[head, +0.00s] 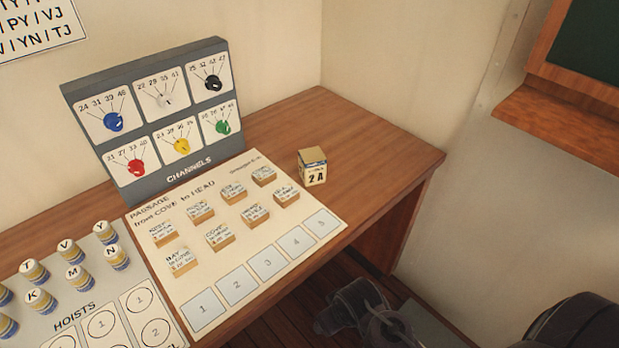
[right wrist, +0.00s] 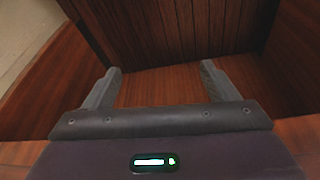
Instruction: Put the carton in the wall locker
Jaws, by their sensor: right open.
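No wall locker can be made out for certain. My left gripper is not in view.
The desk (head: 388,147) holds a channels panel (head: 155,120) with coloured knobs, a passage sheet (head: 190,290) with several small blocks, and a hoists board (head: 95,300) with several lettered pieces. A wood-framed dark green panel (head: 590,45) with a ledge is on the right wall.

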